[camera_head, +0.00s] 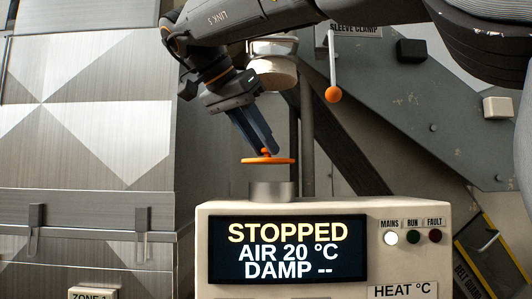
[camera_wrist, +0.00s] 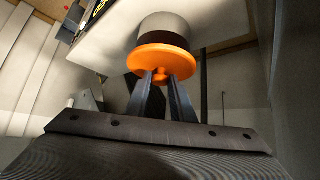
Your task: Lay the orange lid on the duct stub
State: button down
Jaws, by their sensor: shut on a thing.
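The orange lid (camera_head: 268,160) is a flat round disc with a small knob on top. My gripper (camera_head: 266,150) is shut on its knob and holds the lid roughly level. The duct stub (camera_head: 272,190) is a short grey metal cylinder on top of the control box. The lid is just above the stub, with a small gap showing in the head view, and sits slightly left of its middle. In the wrist view my gripper (camera_wrist: 160,76) holds the lid (camera_wrist: 163,58), and the pale stub (camera_wrist: 165,24) shows beyond it, with a dark band between them.
The control box (camera_head: 379,211) carries a display reading STOPPED and several indicator lamps. A lever with an orange ball (camera_head: 334,94) hangs to the right of my gripper. A vertical pipe (camera_head: 307,150) stands right of the lid. Metal panels (camera_head: 90,100) fill the left side.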

aim_at(267, 159)
jog(key=shift+w+d, duration=0.6)
jog(key=shift+f+p, duration=0.6)
jog(key=shift+f, duration=1.15)
jog(key=shift+f, duration=0.2)
jog(key=c, duration=1.5)
grip_release()
jog(key=shift+c, duration=0.2)
jog(key=shift+r, duration=0.1)
jog(key=shift+r, duration=0.15)
jog(key=b+v, duration=0.1)
jog(key=v, duration=1.1)
jog(key=shift+b, duration=0.35)
